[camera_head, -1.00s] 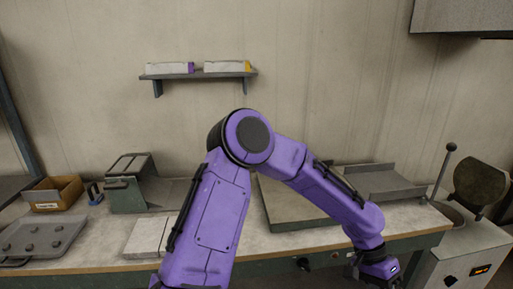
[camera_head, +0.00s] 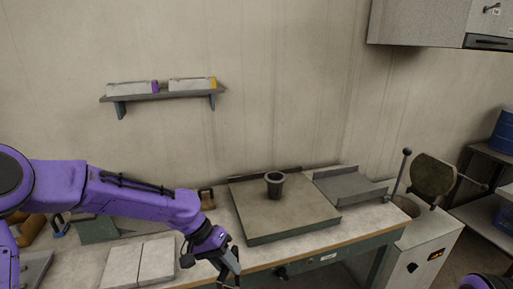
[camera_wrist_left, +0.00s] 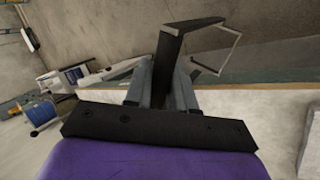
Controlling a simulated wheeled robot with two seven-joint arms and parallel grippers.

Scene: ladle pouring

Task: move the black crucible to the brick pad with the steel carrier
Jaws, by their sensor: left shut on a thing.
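The black crucible (camera_head: 274,186) stands upright on a raised grey plate (camera_head: 290,225) on the bench. The pale brick pad (camera_head: 122,266) lies on the bench to the left of that plate, near the front edge. My left gripper (camera_head: 232,268) is low in front of the bench, between pad and plate. It is shut on the steel carrier, which shows in the left wrist view as a dark bar with a thin bent frame (camera_wrist_left: 176,48). In the head view the carrier is mostly cut off at the bottom. My right gripper is out of view.
A grey open tray (camera_head: 350,188) sits right of the plate. Beyond it stands a furnace-like unit (camera_head: 425,245) with its round lid (camera_head: 433,174) raised and a ball-topped lever. A wall shelf (camera_head: 160,95) is above the bench.

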